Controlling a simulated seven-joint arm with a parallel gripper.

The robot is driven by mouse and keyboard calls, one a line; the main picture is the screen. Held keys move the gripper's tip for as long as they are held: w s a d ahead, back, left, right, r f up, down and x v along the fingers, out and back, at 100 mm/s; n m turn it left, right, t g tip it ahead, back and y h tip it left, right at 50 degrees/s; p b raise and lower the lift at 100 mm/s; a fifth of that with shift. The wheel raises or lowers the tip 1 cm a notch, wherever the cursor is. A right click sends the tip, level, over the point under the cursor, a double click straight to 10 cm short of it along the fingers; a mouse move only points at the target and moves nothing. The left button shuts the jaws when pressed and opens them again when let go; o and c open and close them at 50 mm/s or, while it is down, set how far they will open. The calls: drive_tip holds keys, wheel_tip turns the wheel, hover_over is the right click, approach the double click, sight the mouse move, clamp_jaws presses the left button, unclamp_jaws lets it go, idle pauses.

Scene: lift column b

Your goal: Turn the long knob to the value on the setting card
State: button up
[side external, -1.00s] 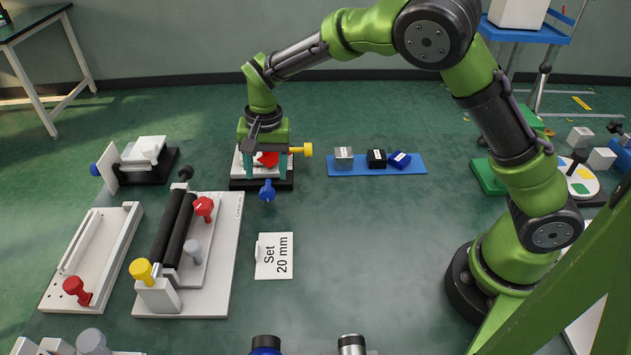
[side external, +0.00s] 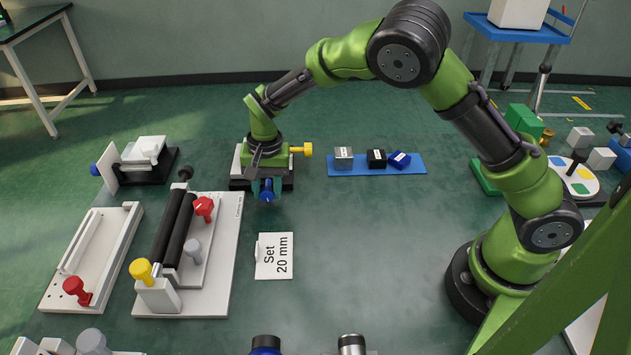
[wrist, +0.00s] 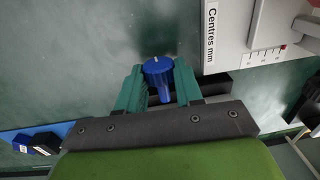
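The setting card (side external: 274,256) lies on the floor in the side view and reads "Set 20 mm". My gripper (side external: 267,190) is low at the front of a small dark-based device (side external: 240,180). A blue knob (side external: 267,196) sits between its fingertips. In the wrist view the blue knob (wrist: 158,72), with a white mark on its face, is between the two teal fingers, which appear to touch it on both sides. A yellow knob (side external: 305,149) sticks out to the device's right. My gripper hides the device's top and any scale.
Left of the card stands a white plate (side external: 222,270) with black rollers and red, yellow and grey knobs. A white frame (side external: 110,240) with a red knob lies further left. A blue strip (side external: 376,170) bears several blocks. Floor right of the card is clear.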

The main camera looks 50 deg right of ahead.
drive_tip(key=shift+c, duration=1.2)
drive_tip(key=shift+s+d+t+y, duration=0.1)
drive_tip(key=shift+t+y, duration=0.5)
drive_tip(key=o, duration=1)
drive_tip(key=shift+o, duration=0.2)
wheel_tip(320, 180, up, 17)
drive_tip(key=s+d, duration=0.2)
drive_tip(key=shift+s+d+f, duration=0.15)
drive_tip(key=shift+f, duration=0.05)
